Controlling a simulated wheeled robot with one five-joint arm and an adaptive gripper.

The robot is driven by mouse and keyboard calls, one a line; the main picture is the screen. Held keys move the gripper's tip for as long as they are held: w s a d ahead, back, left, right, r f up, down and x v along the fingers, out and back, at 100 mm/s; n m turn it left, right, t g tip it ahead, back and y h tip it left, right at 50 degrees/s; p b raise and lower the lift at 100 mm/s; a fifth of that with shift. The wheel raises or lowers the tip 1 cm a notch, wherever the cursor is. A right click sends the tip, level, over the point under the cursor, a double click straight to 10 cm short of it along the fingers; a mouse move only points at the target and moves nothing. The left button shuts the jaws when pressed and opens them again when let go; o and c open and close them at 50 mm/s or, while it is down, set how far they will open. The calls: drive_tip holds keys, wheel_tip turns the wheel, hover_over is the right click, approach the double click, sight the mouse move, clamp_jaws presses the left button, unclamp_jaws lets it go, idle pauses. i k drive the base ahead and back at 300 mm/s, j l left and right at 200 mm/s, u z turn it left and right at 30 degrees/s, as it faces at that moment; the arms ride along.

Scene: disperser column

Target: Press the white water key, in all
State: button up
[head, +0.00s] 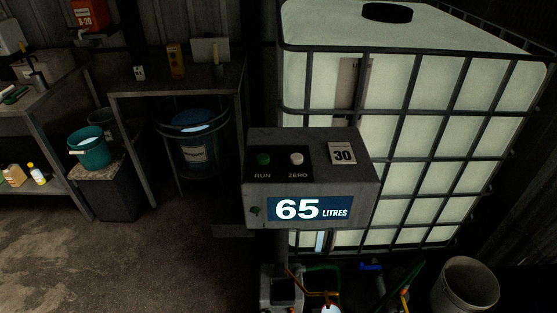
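A grey control box (314,178) stands on a post in front of the large caged tank. On its sloped top is a white button (296,158) labelled ZERO. A card (342,153) on the right of the top reads 30. The front display (308,208) reads 65 LITRES. No button carries a water label that I can read. My gripper is not in view, and nothing is seen touching the buttons.
A white tank (420,105) in a dark cage fills the right. A pale bucket (465,287) stands at the lower right, near green hoses and pipework. Benches hold small items at the left, with a teal bucket (90,152) by them. The floor (150,255) at lower left is clear.

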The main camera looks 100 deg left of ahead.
sight(297, 158)
drive_tip(key=k+u, duration=0.1)
drive_tip(key=u, duration=3.1)
